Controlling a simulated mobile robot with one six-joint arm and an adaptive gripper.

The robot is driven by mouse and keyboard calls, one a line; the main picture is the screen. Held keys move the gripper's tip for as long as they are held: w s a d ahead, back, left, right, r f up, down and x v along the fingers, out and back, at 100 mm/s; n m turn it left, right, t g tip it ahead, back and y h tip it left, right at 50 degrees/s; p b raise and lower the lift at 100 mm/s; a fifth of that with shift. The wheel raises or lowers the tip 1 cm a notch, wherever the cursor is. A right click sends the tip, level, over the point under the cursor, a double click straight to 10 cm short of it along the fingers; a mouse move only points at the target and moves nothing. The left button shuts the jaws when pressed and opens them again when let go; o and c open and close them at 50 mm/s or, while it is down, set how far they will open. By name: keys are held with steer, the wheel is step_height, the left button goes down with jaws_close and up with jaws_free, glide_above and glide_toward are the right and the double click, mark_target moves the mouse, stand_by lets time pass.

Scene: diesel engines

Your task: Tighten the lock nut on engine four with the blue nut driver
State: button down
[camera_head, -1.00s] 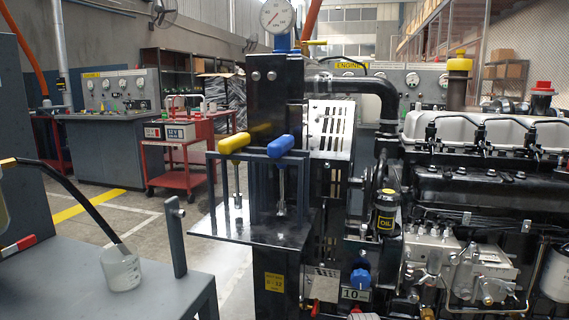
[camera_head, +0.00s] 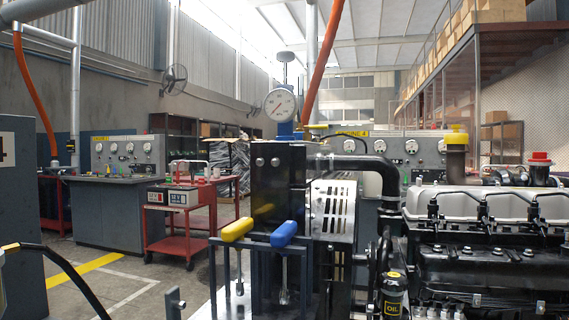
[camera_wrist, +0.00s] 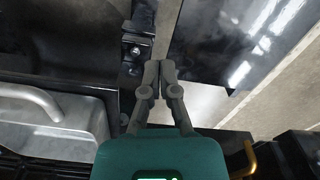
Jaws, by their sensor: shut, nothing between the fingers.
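The blue nut driver (camera_head: 285,234) hangs in a dark rack in the head view, with its blue T-handle on top and its metal shaft pointing down. A yellow-handled driver (camera_head: 238,230) hangs just left of it. My gripper (camera_wrist: 159,64) shows only in the wrist view. Its fingers are together and empty, above dark metal surfaces with a strip of pale floor between them. Neither driver can be made out in the wrist view. The engine (camera_head: 490,255) fills the right of the head view. I cannot make out the lock nut or an engine number on it.
A pressure gauge (camera_head: 281,105) stands above the black post behind the rack. A red cart (camera_head: 180,220) with a battery box stands to the left. A grey cabinet (camera_head: 22,190) borders the left edge. Open floor lies between the cabinet and the cart.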

step_height(320, 180, up, 4)
steer(key=p, duration=0.2)
steer(key=shift+p, duration=0.4)
steer(key=c, duration=1.4)
jaws_free()
